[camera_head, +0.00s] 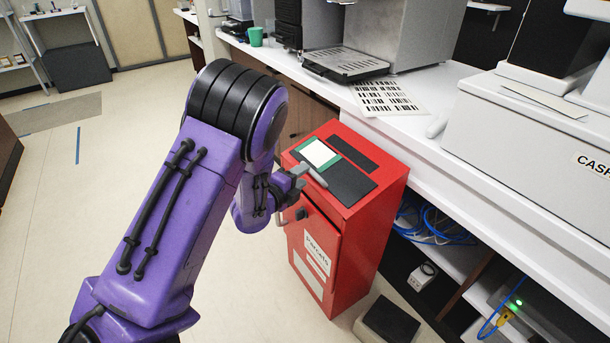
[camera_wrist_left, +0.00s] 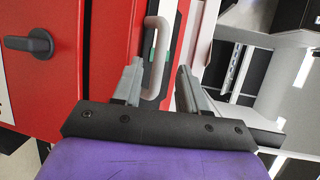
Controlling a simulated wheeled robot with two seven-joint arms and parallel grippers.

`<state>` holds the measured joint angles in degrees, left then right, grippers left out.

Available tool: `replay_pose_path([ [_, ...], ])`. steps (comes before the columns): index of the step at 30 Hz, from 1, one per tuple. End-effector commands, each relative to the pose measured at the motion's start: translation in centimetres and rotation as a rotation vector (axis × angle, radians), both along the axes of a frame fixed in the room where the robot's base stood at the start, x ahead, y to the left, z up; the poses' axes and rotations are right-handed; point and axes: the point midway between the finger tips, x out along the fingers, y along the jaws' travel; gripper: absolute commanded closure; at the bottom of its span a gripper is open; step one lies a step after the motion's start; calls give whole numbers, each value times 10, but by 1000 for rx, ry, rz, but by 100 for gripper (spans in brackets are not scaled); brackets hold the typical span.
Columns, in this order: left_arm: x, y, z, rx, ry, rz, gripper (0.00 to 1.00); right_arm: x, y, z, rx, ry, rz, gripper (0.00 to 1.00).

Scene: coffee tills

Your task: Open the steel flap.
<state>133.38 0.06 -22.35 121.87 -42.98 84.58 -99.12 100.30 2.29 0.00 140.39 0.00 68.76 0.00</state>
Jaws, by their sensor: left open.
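A red cabinet (camera_head: 365,215) labelled "Parcels" stands beside the counter. Its top has a dark panel (camera_head: 347,183) with a pale grey bar handle (camera_head: 316,176) at its near edge. I cannot clearly tell the steel flap's outline; the handle seems to belong to that panel. My left gripper (camera_head: 293,180) is at the cabinet's near top edge. In the left wrist view my left gripper (camera_wrist_left: 160,72) is open, with one finger on each side of the looped handle (camera_wrist_left: 151,90). Whether the fingers touch it I cannot tell. My right gripper is out of view.
A dark knob (camera_head: 301,214) is on the cabinet's front door, and it shows in the left wrist view (camera_wrist_left: 38,44). A white screen (camera_head: 317,152) in a green frame is on top. The white counter (camera_head: 425,150) runs close on the right. Floor at left is clear.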

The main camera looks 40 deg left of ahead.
Motion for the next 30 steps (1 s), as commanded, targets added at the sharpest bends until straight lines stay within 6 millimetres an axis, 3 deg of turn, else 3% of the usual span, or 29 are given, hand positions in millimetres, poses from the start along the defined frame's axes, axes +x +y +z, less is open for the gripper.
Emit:
replay_pose_path([
  [6, 25, 0, -6, -3, 1, 2, 58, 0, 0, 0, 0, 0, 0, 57],
  [14, 28, 0, -6, -3, 2, 2, 58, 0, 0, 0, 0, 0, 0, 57],
  [18, 28, 0, -6, -3, 2, 2, 100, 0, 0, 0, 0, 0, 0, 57],
  [25, 27, 0, -5, -1, 5, 2, 100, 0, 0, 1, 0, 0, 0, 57],
  [30, 24, 5, 4, 13, 34, 10, 100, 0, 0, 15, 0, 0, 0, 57],
])
